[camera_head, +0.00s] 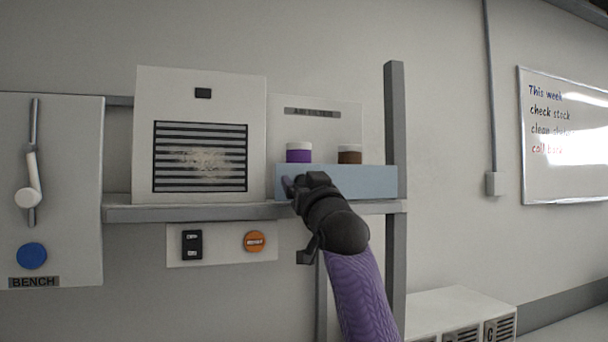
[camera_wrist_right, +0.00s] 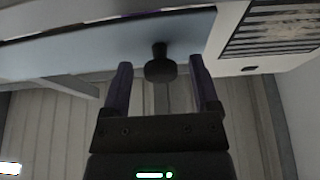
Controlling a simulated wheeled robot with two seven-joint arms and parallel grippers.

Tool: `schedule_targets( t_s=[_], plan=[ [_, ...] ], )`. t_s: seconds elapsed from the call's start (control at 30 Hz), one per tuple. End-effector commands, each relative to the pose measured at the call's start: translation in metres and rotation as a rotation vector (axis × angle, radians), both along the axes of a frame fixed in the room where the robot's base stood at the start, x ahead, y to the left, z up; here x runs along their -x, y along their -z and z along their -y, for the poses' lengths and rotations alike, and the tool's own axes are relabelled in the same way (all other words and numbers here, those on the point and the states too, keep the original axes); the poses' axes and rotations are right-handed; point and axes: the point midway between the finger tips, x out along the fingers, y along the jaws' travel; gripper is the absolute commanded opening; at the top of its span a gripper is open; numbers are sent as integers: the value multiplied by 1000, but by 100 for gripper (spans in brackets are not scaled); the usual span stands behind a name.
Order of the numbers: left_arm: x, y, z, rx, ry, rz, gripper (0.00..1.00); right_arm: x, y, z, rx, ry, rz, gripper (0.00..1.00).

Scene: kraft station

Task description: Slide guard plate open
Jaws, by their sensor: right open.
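The guard plate (camera_head: 368,181) is a pale blue panel at the right of the shelf in the head view, upright in front of two jars. It also crosses the top of the right wrist view (camera_wrist_right: 110,47). A dark round knob (camera_wrist_right: 160,71) sticks out from it there. My right gripper (camera_head: 297,184) is at the plate's left part and hides the knob in the head view. In the wrist view the right gripper (camera_wrist_right: 161,66) is open, with a purple finger on each side of the knob and visible gaps. My left gripper is not in view.
A white panel with a dusty dark grille (camera_head: 200,157) stands left of the plate. A purple jar (camera_head: 299,153) and a brown jar (camera_head: 349,155) show above the plate. A switch panel (camera_head: 222,245) hangs under the shelf; a grey post (camera_head: 396,130) stands at the right.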

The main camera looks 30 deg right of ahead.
Motion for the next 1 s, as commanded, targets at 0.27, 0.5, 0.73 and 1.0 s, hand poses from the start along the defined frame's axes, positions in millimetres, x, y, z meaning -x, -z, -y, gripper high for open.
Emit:
schedule_targets(
  t_s=[0.27,0.5,0.73,1.0],
  plan=[
    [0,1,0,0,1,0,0,0,1,0,0,0,0,52],
    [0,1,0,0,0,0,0,0,1,0,0,0,-1,1],
    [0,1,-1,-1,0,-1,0,0,1,0,0,0,-1,0],
    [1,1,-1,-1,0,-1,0,0,1,0,0,0,-1,0]
  ],
)
